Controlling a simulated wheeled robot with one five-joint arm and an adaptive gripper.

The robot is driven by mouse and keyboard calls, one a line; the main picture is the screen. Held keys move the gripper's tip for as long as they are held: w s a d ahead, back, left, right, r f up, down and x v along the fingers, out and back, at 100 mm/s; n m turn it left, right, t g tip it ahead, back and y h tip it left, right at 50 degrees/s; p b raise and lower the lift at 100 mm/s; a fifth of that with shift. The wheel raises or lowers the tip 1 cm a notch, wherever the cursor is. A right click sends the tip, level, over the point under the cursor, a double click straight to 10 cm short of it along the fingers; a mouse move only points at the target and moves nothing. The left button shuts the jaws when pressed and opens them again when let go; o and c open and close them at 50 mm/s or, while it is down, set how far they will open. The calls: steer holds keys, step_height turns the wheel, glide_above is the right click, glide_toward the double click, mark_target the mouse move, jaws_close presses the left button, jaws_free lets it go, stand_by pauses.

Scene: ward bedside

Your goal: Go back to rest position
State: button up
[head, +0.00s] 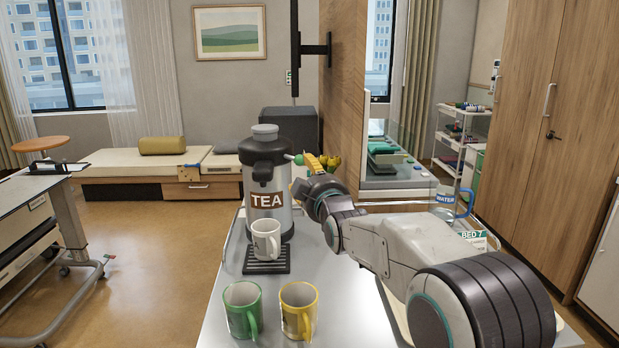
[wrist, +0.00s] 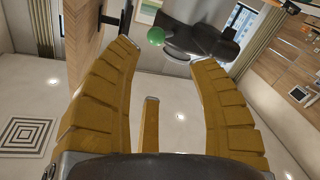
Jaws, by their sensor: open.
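My gripper (head: 318,162) is up beside the head of the tea dispenser (head: 264,180), right of its lever, with yellow fingers spread. The knob also shows left of the fingers in the head view. I cannot tell whether they touch. A white mug (head: 266,240) stands upright on the black drip tray (head: 252,268) under the dispenser. Its contents are hidden.
A green mug (head: 241,308) and a yellow mug (head: 298,309) stand at the front of the grey table (head: 218,322). A water jug (head: 446,200) and a "BED 7" sign (head: 474,238) are at the right, partly behind my arm. A wooden panel (head: 343,90) rises behind.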

steer(key=shift+d, duration=0.1)
steer(key=s+d+f+m+g+h+p, duration=0.1)
steer(key=s+d+f+m+g+p, duration=0.2)
steer(key=s, duration=1.2)
steer(key=s+d+f+m+g+h+p, duration=0.1)
steer(key=s+d+f+m+g+p, duration=0.2)
steer(key=s, duration=1.1)
steer(key=s+d+f+m+g+h+p, duration=0.1)
steer(key=s+d+f+m+g+p, duration=0.2)
steer(key=s+d+f+g, duration=0.4)
steer(key=s+g, duration=0.1)
steer(key=s, duration=0.7)
steer(key=shift+s+d+h, duration=0.25)
steer(key=shift+s+h, duration=0.1)
steer(key=shift+h, duration=0.05)
